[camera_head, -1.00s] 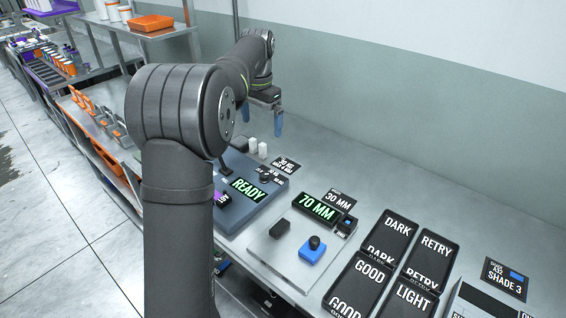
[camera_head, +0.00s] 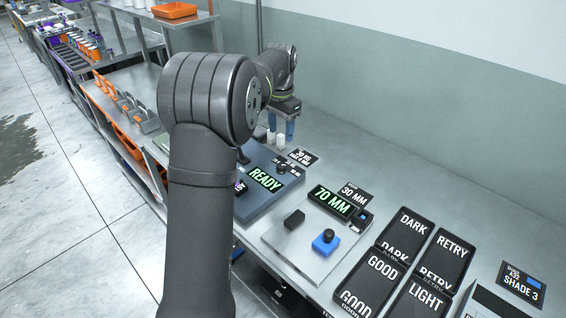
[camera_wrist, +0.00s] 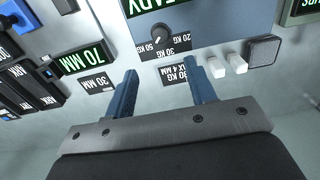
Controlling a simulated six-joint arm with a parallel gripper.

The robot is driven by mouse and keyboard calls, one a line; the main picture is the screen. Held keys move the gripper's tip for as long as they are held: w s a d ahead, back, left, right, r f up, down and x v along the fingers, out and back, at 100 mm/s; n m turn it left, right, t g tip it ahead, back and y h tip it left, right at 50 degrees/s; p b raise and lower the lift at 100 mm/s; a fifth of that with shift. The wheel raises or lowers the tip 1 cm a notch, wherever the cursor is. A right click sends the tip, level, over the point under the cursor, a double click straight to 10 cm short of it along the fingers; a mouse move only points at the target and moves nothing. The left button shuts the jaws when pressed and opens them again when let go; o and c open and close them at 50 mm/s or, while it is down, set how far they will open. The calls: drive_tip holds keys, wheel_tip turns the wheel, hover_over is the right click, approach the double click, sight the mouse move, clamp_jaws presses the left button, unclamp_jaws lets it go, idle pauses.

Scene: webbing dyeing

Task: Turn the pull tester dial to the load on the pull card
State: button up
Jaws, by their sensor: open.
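The pull tester (camera_head: 270,196) is a blue-grey box with a green READY display (camera_head: 265,179). Its small dark dial (camera_wrist: 158,37) has 20 KG, 30 KG and 50 KG labels around it; a white mark seems to point toward 50 KG. The dial also shows in the head view (camera_head: 282,168). The pull card (camera_wrist: 177,74), black with white text, reads 30 KG and a line ending in X 4 MM; it lies beside the tester. My gripper (camera_wrist: 160,76) has two blue fingers, open and empty, pointing down above the bench near the card and dial, touching neither.
White blocks (camera_wrist: 227,65) stand close beside the right finger in the wrist view. A plate with a 70 MM display (camera_head: 332,201), a 30 MM card (camera_head: 355,194) and a blue block with a black knob (camera_head: 327,243) are to the right. Dark labelled trays (camera_head: 385,276) lie beyond.

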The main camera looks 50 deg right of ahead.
sight(281, 165)
wheel_tip(281, 165, down, 13)
drive_tip(key=shift+f, duration=0.15)
drive_tip(key=c, duration=1)
drive_tip(key=shift+n, duration=0.4)
drive_tip(key=n, duration=0.3)
drive_tip(key=shift+n, duration=2.5)
